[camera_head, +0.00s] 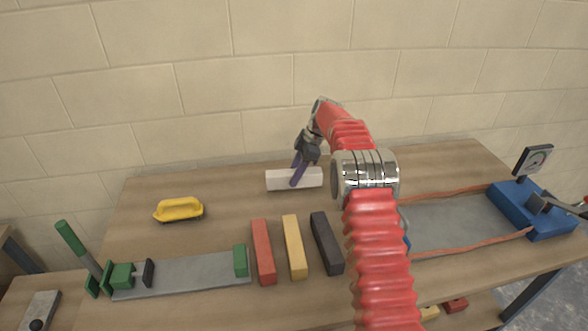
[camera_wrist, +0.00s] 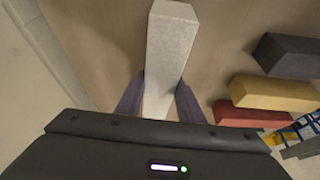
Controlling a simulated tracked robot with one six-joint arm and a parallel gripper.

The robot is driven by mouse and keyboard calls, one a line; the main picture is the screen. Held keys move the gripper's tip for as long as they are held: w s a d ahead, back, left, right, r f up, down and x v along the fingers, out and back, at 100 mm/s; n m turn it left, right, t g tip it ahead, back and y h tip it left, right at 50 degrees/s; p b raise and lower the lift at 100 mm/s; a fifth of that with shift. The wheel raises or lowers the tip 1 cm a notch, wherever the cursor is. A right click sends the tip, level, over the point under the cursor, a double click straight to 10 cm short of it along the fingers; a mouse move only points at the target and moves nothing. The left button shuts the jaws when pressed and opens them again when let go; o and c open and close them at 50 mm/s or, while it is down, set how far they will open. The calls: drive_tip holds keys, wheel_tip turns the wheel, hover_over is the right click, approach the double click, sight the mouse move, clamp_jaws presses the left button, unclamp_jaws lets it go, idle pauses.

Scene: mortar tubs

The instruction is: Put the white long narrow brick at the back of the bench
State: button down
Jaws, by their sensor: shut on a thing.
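The white long narrow brick (camera_head: 279,180) lies crosswise near the back of the wooden bench (camera_head: 232,200), close to the block wall. My gripper (camera_head: 296,182) reaches down over its middle and is shut on it. In the wrist view the white brick (camera_wrist: 172,42) runs up between the two purple fingers of my gripper (camera_wrist: 161,97), which touch its sides. The near end of the brick is hidden by the gripper body. Whether the brick rests on the bench or hangs just above it, I cannot tell.
Red (camera_head: 263,252), yellow (camera_head: 294,247) and dark (camera_head: 326,242) bricks stand in a row in front. A green clamp with a grey plate (camera_head: 195,275) is front left; a blue device with a gauge (camera_head: 531,210) is right. The back left is clear.

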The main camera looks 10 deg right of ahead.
drive_tip(key=shift+f, duration=1.2)
drive_tip(key=shift+f, duration=0.35)
drive_tip(key=c, duration=1.2)
unclamp_jaws()
drive_tip(key=shift+o, duration=0.4)
drive_tip(key=shift+f, duration=0.2)
drive_tip(key=shift+r, duration=0.1)
drive_tip(key=v, duration=1.3)
drive_tip(key=shift+r, duration=0.35)
drive_tip(key=shift+m, duration=0.3)
